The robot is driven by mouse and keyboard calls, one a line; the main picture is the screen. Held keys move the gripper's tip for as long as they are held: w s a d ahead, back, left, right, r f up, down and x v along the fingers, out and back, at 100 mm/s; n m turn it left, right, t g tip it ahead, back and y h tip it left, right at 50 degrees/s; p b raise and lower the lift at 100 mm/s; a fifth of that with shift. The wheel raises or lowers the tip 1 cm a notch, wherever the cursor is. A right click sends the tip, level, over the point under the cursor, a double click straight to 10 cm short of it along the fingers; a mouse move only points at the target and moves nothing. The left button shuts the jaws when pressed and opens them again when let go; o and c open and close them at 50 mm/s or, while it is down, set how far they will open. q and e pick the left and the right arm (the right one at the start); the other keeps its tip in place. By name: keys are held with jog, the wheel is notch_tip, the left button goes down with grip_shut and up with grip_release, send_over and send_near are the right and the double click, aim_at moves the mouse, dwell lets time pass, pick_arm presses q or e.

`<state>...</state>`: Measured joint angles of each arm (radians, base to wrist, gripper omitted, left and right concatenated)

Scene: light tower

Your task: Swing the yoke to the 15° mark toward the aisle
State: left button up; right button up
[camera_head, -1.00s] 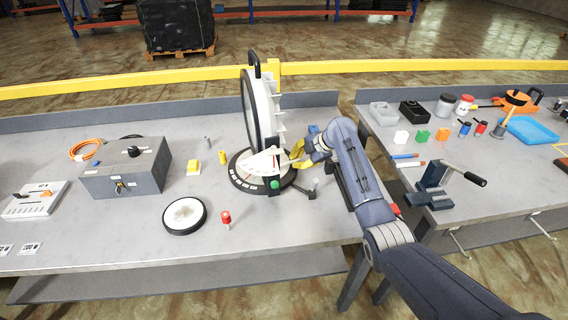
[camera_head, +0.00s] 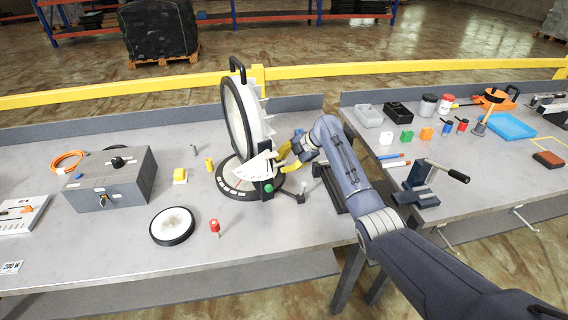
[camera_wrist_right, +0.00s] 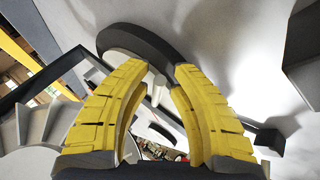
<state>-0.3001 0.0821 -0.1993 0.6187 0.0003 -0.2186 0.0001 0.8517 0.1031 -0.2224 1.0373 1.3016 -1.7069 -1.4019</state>
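The round lamp head (camera_head: 233,118) stands in its yoke near the middle of the bench, its pale face toward the left and a black handle on top. Below it is a dark round base (camera_head: 236,186) with white marks on its rim. A white fan-shaped plate (camera_head: 255,169) and a green knob (camera_head: 268,188) sit above the base. My right gripper (camera_head: 284,158), with yellow fingers, is just right of the lamp's lower part. In the right wrist view, the fingers (camera_wrist_right: 166,68) are apart, their tips at a dark curved bar (camera_wrist_right: 125,38); contact is unclear. My left gripper is out of view.
A grey box (camera_head: 108,180), a yellow block (camera_head: 180,176), a pale disc with a black rim (camera_head: 172,226) and a red-topped piece (camera_head: 214,227) lie left of the lamp. A vise (camera_head: 420,190) stands on the right bench. A yellow rail (camera_head: 420,70) runs behind.

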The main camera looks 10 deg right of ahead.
jog(key=v, duration=1.2)
